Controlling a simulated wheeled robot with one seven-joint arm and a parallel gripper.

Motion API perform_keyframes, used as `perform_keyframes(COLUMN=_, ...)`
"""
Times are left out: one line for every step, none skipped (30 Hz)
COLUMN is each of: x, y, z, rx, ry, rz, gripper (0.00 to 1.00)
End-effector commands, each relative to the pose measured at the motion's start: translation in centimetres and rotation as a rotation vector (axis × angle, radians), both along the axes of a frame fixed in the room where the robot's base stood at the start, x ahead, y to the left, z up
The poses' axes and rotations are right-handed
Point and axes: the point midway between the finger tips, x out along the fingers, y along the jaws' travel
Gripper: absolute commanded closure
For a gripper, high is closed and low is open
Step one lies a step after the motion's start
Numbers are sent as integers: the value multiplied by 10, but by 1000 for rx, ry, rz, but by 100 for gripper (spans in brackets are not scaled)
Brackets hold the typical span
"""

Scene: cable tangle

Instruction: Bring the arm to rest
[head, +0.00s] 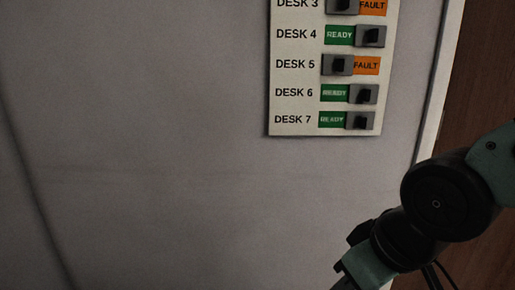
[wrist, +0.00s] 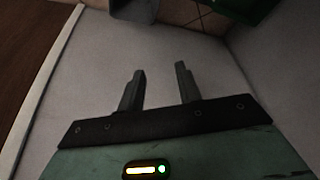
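My arm shows at the lower right of the head view, in front of the board's right edge, with its end running out of the bottom of the picture. My gripper (wrist: 160,88) shows in the wrist view with its two dark fingers apart and nothing between them. The fingers are over a plain grey surface and do not visibly touch anything.
A grey board (head: 150,200) carries a white status panel (head: 300,80) with sliders marked READY or FAULT for several desks. A brown surface (head: 480,80) lies right of the board. A grey object (wrist: 135,9) and a dark green one (wrist: 245,8) show at the wrist view's top.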

Motion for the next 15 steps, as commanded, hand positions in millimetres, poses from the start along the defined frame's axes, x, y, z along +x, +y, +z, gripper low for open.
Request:
perform_keyframes(x=-18, y=3, z=-8, rx=-35, ry=66, rz=43, gripper=65)
perform_keyframes(x=-29, y=4, z=-11, rx=-57, ry=105, rz=65, gripper=65)
perform_keyframes(x=-43, y=4, z=-15, rx=-88, ry=154, rz=94, gripper=65)
perform_keyframes(x=-53, y=3, z=-18, rx=-111, ry=191, rz=114, gripper=65)
perform_keyframes(x=-63, y=2, z=-21, rx=-134, ry=226, rz=135, gripper=65)
perform_keyframes(x=-76, y=1, z=-23, rx=-165, ry=273, rz=162, gripper=65)
perform_keyframes(x=-86, y=-1, z=-25, rx=-190, ry=306, rz=184, gripper=65)
perform_keyframes(x=-85, y=-2, z=-12, rx=-189, ry=306, rz=179, gripper=65)
perform_keyframes(x=-83, y=-2, z=-1, rx=-185, ry=301, rz=174, gripper=65)
perform_keyframes(x=-82, y=-2, z=4, rx=-184, ry=300, rz=173, gripper=65)
perform_keyframes(x=-82, y=-2, z=10, rx=-184, ry=299, rz=171, gripper=65)
perform_keyframes(x=-82, y=-2, z=17, rx=-184, ry=299, rz=170, gripper=65)
perform_keyframes(x=-82, y=-2, z=23, rx=-184, ry=299, rz=170, gripper=65)
perform_keyframes(x=-82, y=-2, z=29, rx=-183, ry=298, rz=170, gripper=65)
perform_keyframes(x=-82, y=-2, z=38, rx=-183, ry=298, rz=170, gripper=65)
